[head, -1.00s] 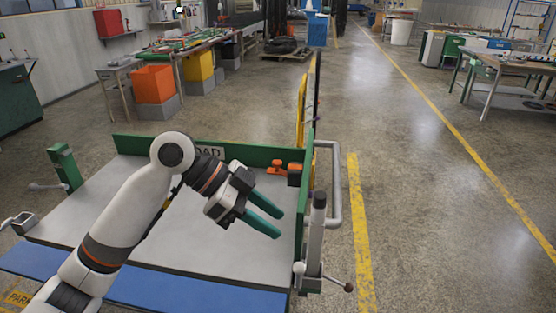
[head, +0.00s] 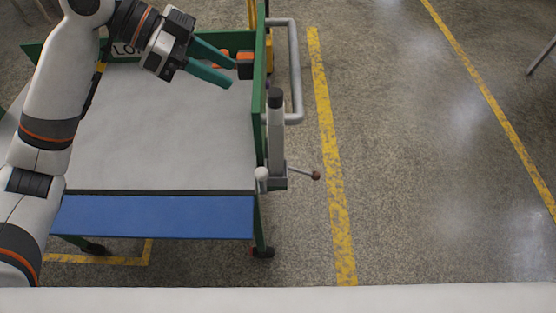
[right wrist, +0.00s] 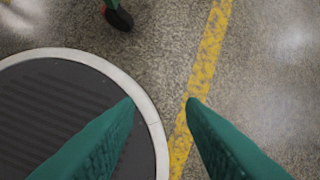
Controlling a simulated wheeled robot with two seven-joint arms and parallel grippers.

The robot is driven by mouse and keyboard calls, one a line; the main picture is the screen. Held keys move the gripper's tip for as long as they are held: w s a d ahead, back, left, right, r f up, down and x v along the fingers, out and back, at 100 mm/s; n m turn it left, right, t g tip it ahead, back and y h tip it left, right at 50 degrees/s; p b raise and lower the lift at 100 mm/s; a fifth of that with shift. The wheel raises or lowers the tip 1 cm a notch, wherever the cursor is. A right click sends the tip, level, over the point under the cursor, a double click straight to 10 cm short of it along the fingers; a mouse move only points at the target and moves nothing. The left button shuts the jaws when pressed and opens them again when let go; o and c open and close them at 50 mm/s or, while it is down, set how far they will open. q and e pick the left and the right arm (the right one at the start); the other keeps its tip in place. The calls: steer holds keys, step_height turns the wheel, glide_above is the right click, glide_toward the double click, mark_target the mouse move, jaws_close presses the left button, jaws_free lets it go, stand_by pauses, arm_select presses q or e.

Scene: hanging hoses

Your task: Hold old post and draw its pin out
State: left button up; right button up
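A grey upright post (head: 276,130) with a dark top stands at the cart's near right corner. A thin rod with a brown knob (head: 316,175) sticks out to the right near its foot, and a pale round knob (head: 262,174) sits on its left. I cannot tell which of these is the pin. My left gripper (head: 231,73) is open and empty above the cart's bed, left of the post and apart from it. My right gripper (right wrist: 161,101) is open, with nothing between its fingers, above the floor. The post does not show in the right wrist view.
The cart's grey bed (head: 165,140) has a blue front strip (head: 155,216) and green walls. An orange and black fitting (head: 245,62) sits at its back right corner. A grey tube handle (head: 296,75) stands out on the right. Floor right of the yellow line (head: 330,170) is clear.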

steer(key=w+a+r+t, duration=0.4)
steer(key=w+a+r, duration=0.3)
steer(key=w+r, duration=0.35)
steer(key=m+t, duration=0.3)
steer(key=t, duration=0.7)
glide_toward(275, 120)
step_height(275, 120, down, 4)
steer(key=w, duration=0.2)
steer(key=shift+y, duration=0.3)
steer(key=w, duration=1.1)
steer(key=shift+w+a+f, duration=0.1)
steer(key=shift+w+a, duration=0.05)
steer(key=shift+w, duration=0.15)
